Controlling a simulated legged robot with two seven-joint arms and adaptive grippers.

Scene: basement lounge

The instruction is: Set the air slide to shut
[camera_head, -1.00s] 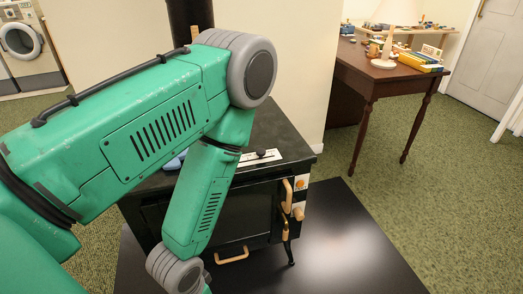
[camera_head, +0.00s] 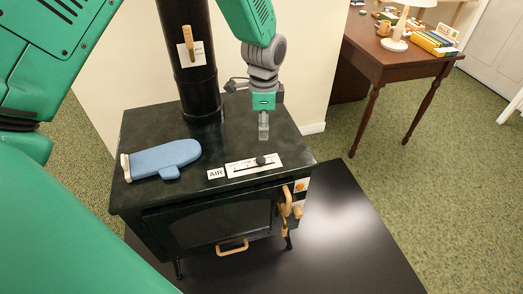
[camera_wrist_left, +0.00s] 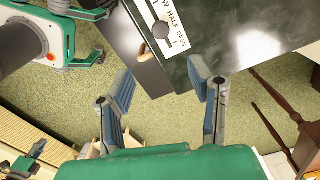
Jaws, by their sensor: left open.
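The air slide is a white scale plate (camera_head: 240,168) on the front right of the black stove's top, with an AIR label (camera_head: 216,173) at its left. Its dark round knob (camera_head: 261,160) sits right of the plate's middle.
A blue oven mitt (camera_head: 163,160) lies on the stove top (camera_head: 150,125), left of the slide. A black flue pipe (camera_head: 190,65) with a wooden-handled control (camera_head: 188,42) rises behind. A wooden table (camera_head: 385,60) stands at right.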

